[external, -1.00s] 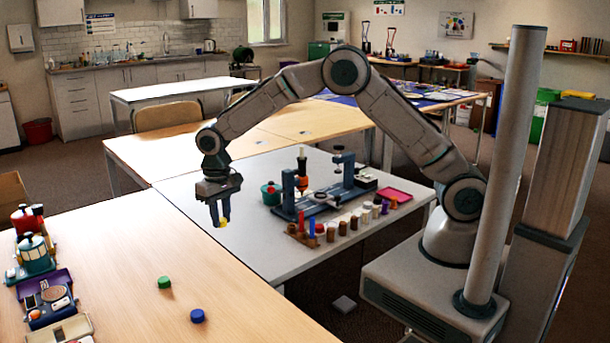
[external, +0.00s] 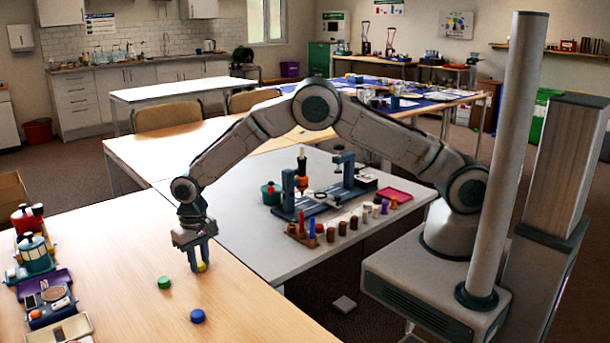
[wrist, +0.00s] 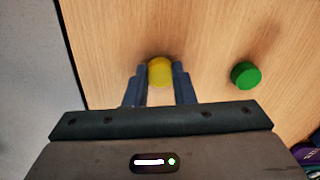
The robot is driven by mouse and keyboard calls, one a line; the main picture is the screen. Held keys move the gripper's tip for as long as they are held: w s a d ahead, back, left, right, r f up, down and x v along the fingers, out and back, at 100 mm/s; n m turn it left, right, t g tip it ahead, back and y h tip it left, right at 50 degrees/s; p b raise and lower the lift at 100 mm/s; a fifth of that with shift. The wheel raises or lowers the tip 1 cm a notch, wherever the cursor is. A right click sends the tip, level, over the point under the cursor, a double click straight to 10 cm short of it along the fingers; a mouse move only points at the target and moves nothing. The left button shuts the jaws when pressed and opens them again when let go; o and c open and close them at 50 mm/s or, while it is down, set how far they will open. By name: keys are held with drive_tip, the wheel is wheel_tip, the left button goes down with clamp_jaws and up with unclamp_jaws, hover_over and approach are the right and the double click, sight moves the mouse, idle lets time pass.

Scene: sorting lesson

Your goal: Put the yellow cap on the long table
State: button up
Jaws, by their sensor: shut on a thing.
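The yellow cap (external: 202,267) is held between the fingers of my gripper (external: 198,264), which is shut on it. In the wrist view the yellow cap (wrist: 160,71) shows between the two blue fingertips (wrist: 160,80), over the wood top. The long wooden table (external: 110,265) lies beneath my gripper in the external view. I cannot tell whether the cap touches the tabletop or hangs just above it. A green cap (external: 164,282) lies on the table left of my gripper, and a blue cap (external: 197,316) lies nearer the camera.
The green cap (wrist: 246,75) is to the right in the wrist view. Jars and trays (external: 42,290) line the table's left side. The white table (external: 260,240) on the right holds a blue stand and a row of small bottles. Bare wood surrounds the loose caps.

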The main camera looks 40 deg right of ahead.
sight(200, 264)
drive_tip(key=shift+f, duration=0.15)
drive_tip(key=o, duration=1)
drive_tip(key=shift+c, duration=0.2)
wheel_tip(200, 264, up, 12)
drive_tip(key=shift+b, duration=0.45)
